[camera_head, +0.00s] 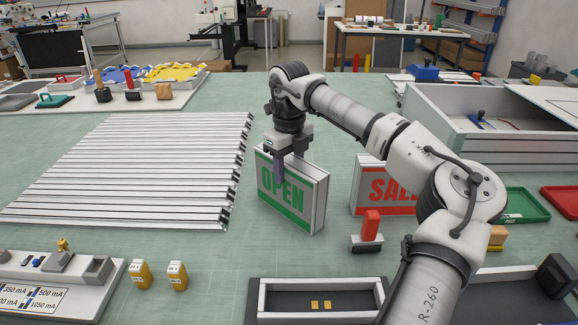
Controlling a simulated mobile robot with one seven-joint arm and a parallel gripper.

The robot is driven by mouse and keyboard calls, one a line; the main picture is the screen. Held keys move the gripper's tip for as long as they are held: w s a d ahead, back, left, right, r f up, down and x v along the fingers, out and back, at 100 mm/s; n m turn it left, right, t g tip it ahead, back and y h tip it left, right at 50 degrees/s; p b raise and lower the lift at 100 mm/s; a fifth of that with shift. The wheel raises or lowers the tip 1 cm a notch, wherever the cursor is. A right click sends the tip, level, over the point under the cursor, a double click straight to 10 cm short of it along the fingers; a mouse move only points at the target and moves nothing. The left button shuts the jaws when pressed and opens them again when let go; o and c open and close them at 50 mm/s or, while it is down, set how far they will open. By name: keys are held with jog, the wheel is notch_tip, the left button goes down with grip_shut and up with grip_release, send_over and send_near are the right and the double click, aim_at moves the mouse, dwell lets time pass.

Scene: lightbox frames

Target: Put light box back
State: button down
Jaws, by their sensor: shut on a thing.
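A light box with green OPEN lettering (305,197) stands upright on the green table in the middle of the head view. My gripper (281,170) comes down from above onto its upper left part and is shut on it. The far finger is hidden behind the box and the hand. I cannot tell whether the box's bottom edge touches the table. A second light box with red SALE lettering (375,188) stands to the right, partly hidden by my arm.
White slatted profiles (130,170) lie left of the OPEN box. A red-handled tool (370,230) stands close on its right. An open grey tray (285,287) lies in front, and a large open case (470,110) is at back right. Two yellow blocks (158,274) stand front left.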

jog(key=c, duration=0.7)
grip_release()
notch_tip(320, 180, up, 12)
jog(key=shift+r+b, duration=0.1)
jog(key=shift+b, duration=0.3)
jog(key=shift+s, duration=0.1)
